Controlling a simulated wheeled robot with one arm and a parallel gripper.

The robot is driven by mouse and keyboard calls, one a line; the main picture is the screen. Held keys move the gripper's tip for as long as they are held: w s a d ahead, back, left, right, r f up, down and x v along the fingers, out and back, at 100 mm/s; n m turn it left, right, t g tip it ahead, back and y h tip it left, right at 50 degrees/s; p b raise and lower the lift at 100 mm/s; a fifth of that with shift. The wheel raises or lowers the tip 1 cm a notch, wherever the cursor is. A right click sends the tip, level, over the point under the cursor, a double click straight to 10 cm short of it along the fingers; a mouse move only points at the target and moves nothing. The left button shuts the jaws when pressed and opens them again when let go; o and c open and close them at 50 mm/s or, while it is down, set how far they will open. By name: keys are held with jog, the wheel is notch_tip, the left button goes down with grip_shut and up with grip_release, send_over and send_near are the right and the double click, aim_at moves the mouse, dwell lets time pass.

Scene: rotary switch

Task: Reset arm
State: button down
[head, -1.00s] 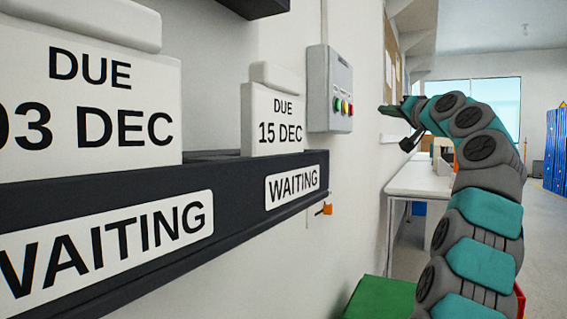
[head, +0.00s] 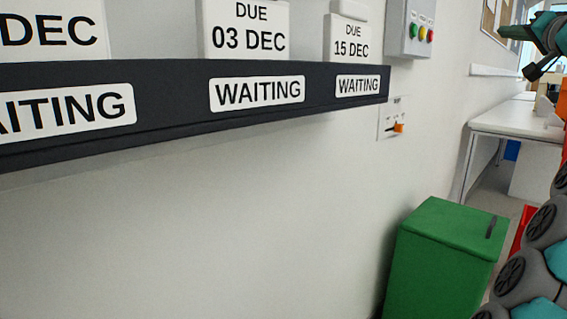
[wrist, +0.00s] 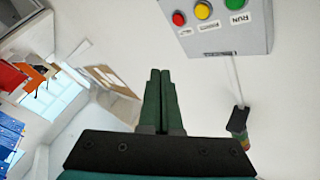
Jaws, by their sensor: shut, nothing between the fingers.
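The rotary switch (head: 398,127) is a small orange knob on a white plate on the wall, below the right end of the dark shelf. My gripper (head: 506,31) is at the upper right of the head view, raised and to the right of the grey control box. In the wrist view my gripper (wrist: 161,74) is shut, its two dark green fingers together with nothing between them. The grey control box (wrist: 228,40) with red, yellow and green buttons shows at the upper right there, beside the fingers and apart from them.
A dark shelf (head: 190,110) with due-date cards runs along the wall. A green bin (head: 440,262) stands below the switch. A white table (head: 512,121) is at the right. In the wrist view, a dark object (wrist: 238,122) hangs below the control box.

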jog(key=w+a+f+n+g+y, duration=0.2)
jog(key=w+a+f+g+y, duration=0.15)
jog(key=a+f, duration=0.7)
jog(key=w+a+f+n+g+y, duration=0.15)
jog(key=a+f+g, duration=0.25)
jog(key=a+f, duration=0.7)
jog(key=s+a+f+n+g, duration=0.1)
jog(key=s+a+f+g, duration=0.15)
jog(key=a, duration=0.35)
jog(key=s+a+f+g, duration=0.1)
jog(key=s+a+f, duration=0.25)
jog(key=a, duration=0.35)
jog(key=s+a+f+n+g, duration=0.1)
jog(key=s+a+f+g, duration=0.25)
jog(key=s+f, duration=0.5)
jog(key=s+a+f+n+g, duration=0.15)
jog(key=s+a+f, duration=0.25)
jog(key=s+f, duration=0.45)
jog(key=s+d+f+g+h, duration=0.1)
jog(key=s+f, duration=0.3)
jog(key=s, duration=0.3)
jog(key=s+f+g+h+p, duration=0.1)
jog(key=s+f, duration=0.3)
jog(key=s, duration=0.4)
jog(key=s+d+f+n+g+h+p, duration=0.1)
jog(key=s+f+g, duration=0.2)
jog(key=s, duration=0.4)
jog(key=shift+s+d+f+h, duration=0.3)
jog(key=shift+s+d+f, duration=0.05)
jog(key=shift+f, duration=0.3)
